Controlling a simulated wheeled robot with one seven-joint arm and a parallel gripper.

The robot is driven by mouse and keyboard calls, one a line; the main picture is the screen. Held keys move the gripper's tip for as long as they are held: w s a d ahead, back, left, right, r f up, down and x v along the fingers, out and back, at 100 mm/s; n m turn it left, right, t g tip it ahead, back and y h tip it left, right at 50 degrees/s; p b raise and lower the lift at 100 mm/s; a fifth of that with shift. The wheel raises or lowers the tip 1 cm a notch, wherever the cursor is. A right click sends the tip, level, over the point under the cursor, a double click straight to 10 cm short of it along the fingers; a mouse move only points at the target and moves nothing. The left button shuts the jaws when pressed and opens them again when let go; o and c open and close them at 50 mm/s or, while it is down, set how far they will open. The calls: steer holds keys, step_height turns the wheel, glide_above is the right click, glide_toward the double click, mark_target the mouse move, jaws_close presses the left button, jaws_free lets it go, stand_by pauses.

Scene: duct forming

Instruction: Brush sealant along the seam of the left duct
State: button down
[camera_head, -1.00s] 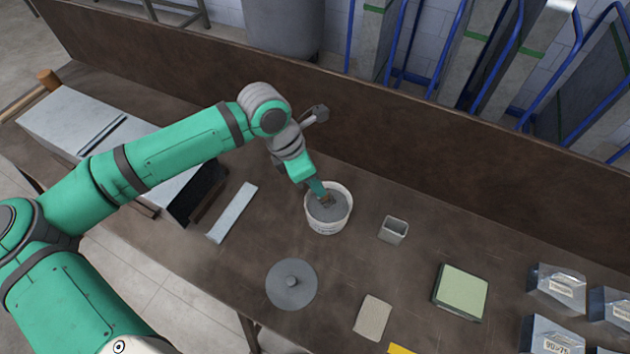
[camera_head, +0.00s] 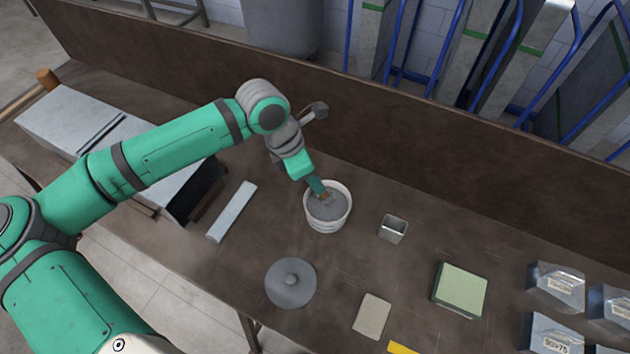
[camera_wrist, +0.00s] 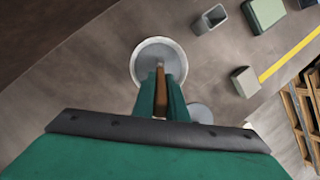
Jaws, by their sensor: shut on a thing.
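The left duct (camera_head: 62,112) is a long grey metal box lying at the left of the bench, partly behind my arm. A dark seam line with a light strip (camera_head: 100,132) shows on its top. My gripper (camera_head: 318,188) is over the white tub (camera_head: 345,215) of grey sealant (camera_head: 328,212), pointing down into it. It is shut on the brush, whose brown handle (camera_wrist: 160,100) shows between the two green fingers in the wrist view. The brush's lower end reaches into the tub, and its bristles cannot be made out clearly.
A flat grey strip (camera_head: 232,212) lies between duct and tub. A raised board (camera_head: 450,165) runs along the back.

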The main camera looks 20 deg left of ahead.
steer(key=shift+r, duration=3.2)
steer(key=shift+d, duration=0.1)
